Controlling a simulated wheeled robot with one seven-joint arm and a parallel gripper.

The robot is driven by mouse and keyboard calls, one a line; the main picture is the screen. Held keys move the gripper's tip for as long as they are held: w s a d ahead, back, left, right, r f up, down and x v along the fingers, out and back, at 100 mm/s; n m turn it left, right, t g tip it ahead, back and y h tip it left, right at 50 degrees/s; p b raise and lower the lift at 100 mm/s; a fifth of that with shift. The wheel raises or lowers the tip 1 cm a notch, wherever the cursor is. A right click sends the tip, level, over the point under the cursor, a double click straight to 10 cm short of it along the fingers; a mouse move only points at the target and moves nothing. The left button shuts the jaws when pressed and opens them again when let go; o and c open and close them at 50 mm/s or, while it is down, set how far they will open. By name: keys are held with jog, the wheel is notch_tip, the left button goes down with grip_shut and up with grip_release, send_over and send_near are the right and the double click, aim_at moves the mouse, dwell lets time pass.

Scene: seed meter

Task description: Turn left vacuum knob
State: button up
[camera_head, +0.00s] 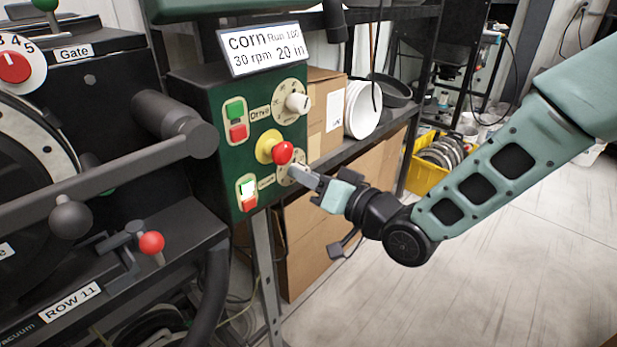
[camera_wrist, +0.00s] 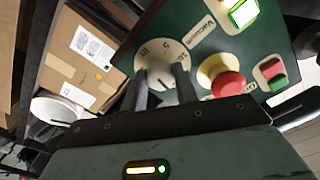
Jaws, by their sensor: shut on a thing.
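The vacuum knob (camera_wrist: 160,74) is light-coloured and sits on a round pale dial (camera_wrist: 163,50) with printed numbers, beside a "Vacuum" label in the wrist view. The dial is on the lower part of a dark green control box (camera_head: 205,100) in the head view. My gripper (camera_head: 299,173) reaches it from the right in the head view and largely hides the knob there. In the wrist view the two fingers of my gripper (camera_wrist: 161,80) stand on either side of the knob and are shut on it.
A red stop button on a yellow base (camera_head: 282,152) sits just above and left of my gripper. An upper white knob (camera_head: 298,102) and red and green buttons (camera_head: 237,121) share the panel. Cardboard boxes (camera_head: 325,120) stand behind. The floor (camera_head: 480,250) at right is clear.

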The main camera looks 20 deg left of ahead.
jog(key=shift+m, duration=1.7)
jog(key=o, duration=1)
jog(key=shift+c, duration=0.2)
jog(key=shift+d, duration=0.15)
jog(key=v, duration=1.7)
jog(key=shift+b, duration=0.35)
jog(key=shift+s, duration=0.1)
